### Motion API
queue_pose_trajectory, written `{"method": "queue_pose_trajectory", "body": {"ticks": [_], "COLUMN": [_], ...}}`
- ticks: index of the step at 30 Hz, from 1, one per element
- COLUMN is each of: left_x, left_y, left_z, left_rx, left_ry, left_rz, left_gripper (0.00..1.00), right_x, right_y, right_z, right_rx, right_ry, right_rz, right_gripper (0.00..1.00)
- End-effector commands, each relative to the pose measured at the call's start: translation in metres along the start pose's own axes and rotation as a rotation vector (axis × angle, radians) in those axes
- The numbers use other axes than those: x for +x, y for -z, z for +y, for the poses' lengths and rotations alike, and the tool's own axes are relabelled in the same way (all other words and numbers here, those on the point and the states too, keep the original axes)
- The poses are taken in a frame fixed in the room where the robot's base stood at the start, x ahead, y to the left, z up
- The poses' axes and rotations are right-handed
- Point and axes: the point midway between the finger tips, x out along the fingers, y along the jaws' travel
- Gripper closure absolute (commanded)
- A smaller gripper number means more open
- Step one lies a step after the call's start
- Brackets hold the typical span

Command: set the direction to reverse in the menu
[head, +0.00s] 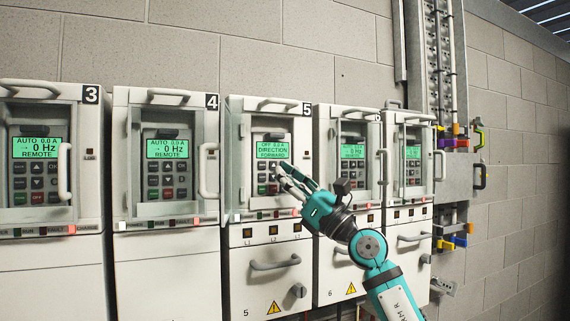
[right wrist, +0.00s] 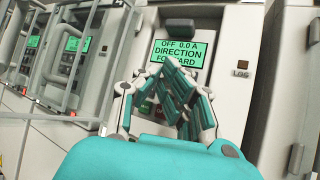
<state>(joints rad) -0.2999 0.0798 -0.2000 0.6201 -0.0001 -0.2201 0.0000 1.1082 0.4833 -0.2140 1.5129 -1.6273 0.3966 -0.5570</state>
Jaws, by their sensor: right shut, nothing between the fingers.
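Drive 5 (head: 268,214) is the middle cabinet in the row in the head view. Its green display (head: 272,149) reads "OFF 0.0 A DIRECTION FORWARD"; the display also shows in the right wrist view (right wrist: 180,52). Its keypad (head: 264,178) lies below the display and is partly hidden behind my fingers. My right gripper (head: 283,172) is shut and empty, with its fingertips at the keypad's right side, just below the display. I cannot tell whether the tips touch a key. In the right wrist view the gripper (right wrist: 168,82) covers most of the keypad. My left gripper is not in view.
Drives 3 (head: 50,246) and 4 (head: 165,238) stand to the left, their displays reading "AUTO 0.0 A REMOTE". Two more drives stand to the right. Door handles (head: 209,170) stick out from the fronts. A cable duct (head: 437,60) runs up the block wall at right.

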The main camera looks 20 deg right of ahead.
Motion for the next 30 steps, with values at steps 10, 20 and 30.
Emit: {"method": "queue_pose_trajectory", "body": {"ticks": [10,20,30], "left_x": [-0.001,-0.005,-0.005], "left_y": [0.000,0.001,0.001], "left_z": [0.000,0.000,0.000], "left_rx": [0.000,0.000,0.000], "left_ry": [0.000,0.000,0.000], "left_rz": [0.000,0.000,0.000], "left_gripper": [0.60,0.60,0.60], "right_x": [0.001,0.004,0.005], "right_y": [-0.008,-0.029,-0.028], "right_z": [-0.006,-0.023,-0.024], "right_rx": [-0.002,0.000,0.001], "right_ry": [0.001,0.000,0.000], "right_rz": [-0.001,0.000,0.000], "right_gripper": [1.00,1.00,1.00]}}
